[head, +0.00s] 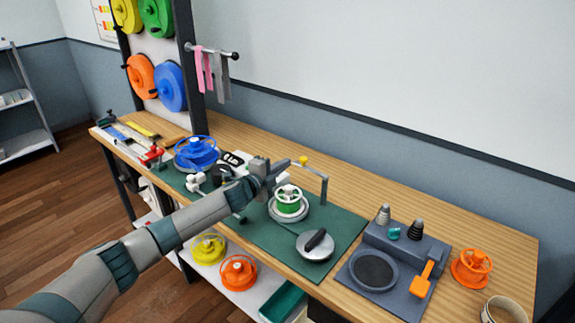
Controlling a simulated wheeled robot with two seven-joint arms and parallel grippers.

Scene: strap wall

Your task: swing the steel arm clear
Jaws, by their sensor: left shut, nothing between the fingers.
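The steel arm (315,171) is a thin grey bar on an upright post at the right of the green mat (262,237). It reaches left and has a yellow knob (303,160) at its free end. It stands above and behind a spool with green and white parts (288,203) on a round grey base. My left gripper (283,165) comes in from the left, its fingers shut and empty, just left of the yellow knob. I cannot tell whether it touches the bar. The gripper and forearm hide part of the mat. My right gripper is not in view.
A round steel weight with a black handle (315,245) lies on the mat's front right. A blue reel (196,152) stands at the left. A grey station (385,268) and an orange reel (471,267) are at the right. Bare wooden bench lies behind the mat.

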